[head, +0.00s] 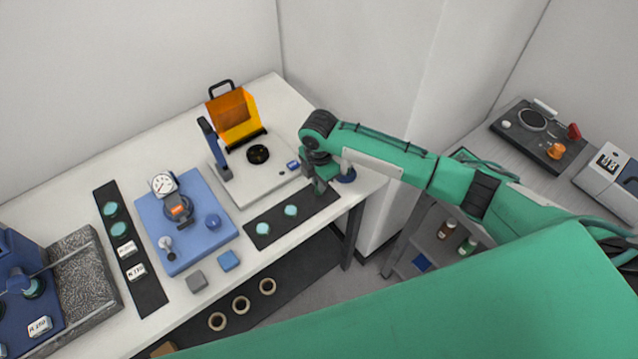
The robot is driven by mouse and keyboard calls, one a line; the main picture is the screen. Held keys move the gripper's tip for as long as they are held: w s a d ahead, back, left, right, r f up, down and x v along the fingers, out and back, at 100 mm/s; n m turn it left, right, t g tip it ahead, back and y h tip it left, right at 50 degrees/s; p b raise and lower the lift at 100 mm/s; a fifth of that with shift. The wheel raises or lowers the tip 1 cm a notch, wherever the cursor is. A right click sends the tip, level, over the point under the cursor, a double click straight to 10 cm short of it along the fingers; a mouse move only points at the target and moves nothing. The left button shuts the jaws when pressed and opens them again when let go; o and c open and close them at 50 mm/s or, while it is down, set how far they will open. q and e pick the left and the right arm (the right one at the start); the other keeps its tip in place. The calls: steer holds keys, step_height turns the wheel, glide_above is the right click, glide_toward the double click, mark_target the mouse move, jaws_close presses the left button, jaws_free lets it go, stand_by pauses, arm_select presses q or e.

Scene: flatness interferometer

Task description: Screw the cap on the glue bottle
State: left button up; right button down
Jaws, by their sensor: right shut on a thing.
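My right gripper (321,184) is low over the right end of a dark strip (268,215) at the table's right side. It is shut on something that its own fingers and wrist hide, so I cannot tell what. A small blue round piece (345,177) shows just right of the fingers. I cannot make out a glue bottle or its cap for certain. Two small bottles, one brown (447,229) and one green (467,245), stand on a low shelf at the right. My left gripper is not in view.
Two teal discs lie on the dark strip. A white instrument with an orange shield (234,114) stands behind it. A blue fixture plate (205,245) with a dial gauge is further left. A grey side bench (480,151) is at the right.

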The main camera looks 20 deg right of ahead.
step_height(320, 180, up, 19)
steer(key=b, duration=0.4)
